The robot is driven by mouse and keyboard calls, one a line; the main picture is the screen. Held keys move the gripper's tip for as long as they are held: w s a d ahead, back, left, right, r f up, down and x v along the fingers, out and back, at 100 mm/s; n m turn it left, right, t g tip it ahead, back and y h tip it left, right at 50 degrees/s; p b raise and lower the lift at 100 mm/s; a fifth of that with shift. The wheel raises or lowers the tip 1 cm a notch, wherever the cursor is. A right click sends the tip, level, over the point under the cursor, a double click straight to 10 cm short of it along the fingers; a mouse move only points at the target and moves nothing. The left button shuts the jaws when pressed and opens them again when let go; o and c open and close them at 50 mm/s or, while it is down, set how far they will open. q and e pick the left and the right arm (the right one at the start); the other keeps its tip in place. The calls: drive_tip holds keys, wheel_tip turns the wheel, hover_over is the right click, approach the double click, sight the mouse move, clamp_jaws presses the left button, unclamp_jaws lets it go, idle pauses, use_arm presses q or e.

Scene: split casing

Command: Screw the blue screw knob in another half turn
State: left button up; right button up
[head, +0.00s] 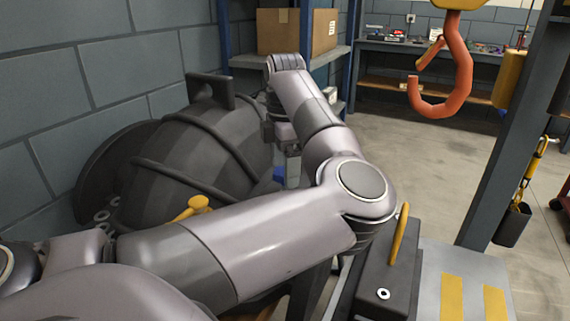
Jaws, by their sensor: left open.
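The blue screw knob (279,174) shows as a small blue patch on the right side of the dark grey casing (190,150), partly hidden by my left arm. My left gripper (288,148) is just above the knob, beyond my forearm. It is open, and its fingers are small and partly hidden. I cannot tell whether they touch the knob. My right gripper is not in view.
A dark block with a yellow handle (398,235) stands at the lower right, close to my elbow. An orange hook (458,75) hangs at the upper right beside a grey post (505,130). A cardboard box (280,32) is on the shelf behind. Open floor lies right of my arm.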

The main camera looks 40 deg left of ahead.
use_arm(q)
wheel_tip(320, 180, up, 7)
drive_tip(key=shift+r, duration=0.1)
idle(0.3)
drive_tip(key=shift+s, duration=0.1)
idle(0.4)
